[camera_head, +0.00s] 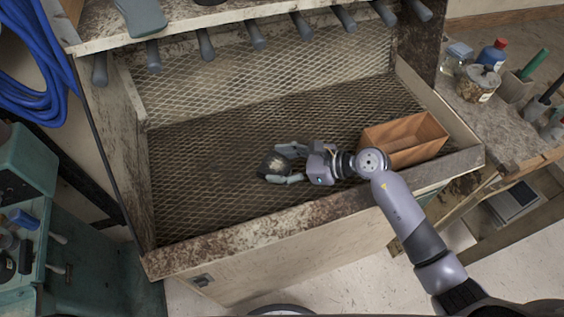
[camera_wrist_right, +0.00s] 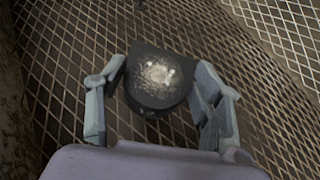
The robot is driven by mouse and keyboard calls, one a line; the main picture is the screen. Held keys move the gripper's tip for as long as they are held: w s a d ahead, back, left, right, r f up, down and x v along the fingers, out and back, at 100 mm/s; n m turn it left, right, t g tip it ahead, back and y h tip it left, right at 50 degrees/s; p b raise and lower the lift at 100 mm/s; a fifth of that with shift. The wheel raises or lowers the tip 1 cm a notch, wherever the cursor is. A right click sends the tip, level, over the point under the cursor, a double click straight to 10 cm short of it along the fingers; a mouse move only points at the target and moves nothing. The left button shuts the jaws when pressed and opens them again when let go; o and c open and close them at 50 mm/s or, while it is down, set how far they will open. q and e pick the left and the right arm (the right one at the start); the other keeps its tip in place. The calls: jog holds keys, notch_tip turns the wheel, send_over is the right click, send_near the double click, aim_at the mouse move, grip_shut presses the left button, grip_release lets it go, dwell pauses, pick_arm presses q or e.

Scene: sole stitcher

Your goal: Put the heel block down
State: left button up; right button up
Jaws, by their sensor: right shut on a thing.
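The heel block (camera_head: 275,165) is a dark, rounded piece with a pale worn patch on its top face. My right gripper (camera_head: 284,166) is shut on it, over the mesh floor of the wooden bench tray (camera_head: 215,185). In the right wrist view the heel block (camera_wrist_right: 158,78) sits between the two fingers of the right gripper (camera_wrist_right: 160,100), with mesh behind it. I cannot tell whether its underside touches the mesh. My left gripper is not in view.
An open wooden box (camera_head: 405,138) stands in the tray, right of my right gripper. Several dark handles (camera_head: 256,36) hang along the tray's back edge. Jars and bottles (camera_head: 478,82) stand on the right-hand bench. The mesh left of the heel block is clear.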

jog(key=shift+f, duration=0.15)
jog(key=o, duration=1.3)
jog(key=shift+c, duration=0.2)
jog(key=shift+r, duration=0.3)
jog(key=b+v, duration=0.1)
jog(key=v, duration=0.2)
jog(key=b+v, duration=0.1)
jog(key=v, duration=0.3)
jog(key=b+v, duration=0.1)
jog(key=v, duration=0.2)
jog(key=shift+s+d+f+b, duration=0.15)
jog(key=shift+d+b, duration=0.15)
jog(key=shift+d, duration=0.05)
jog(key=shift+s+d+r, duration=0.2)
jog(key=shift+d+r, duration=0.25)
jog(key=shift+d, duration=0.1)
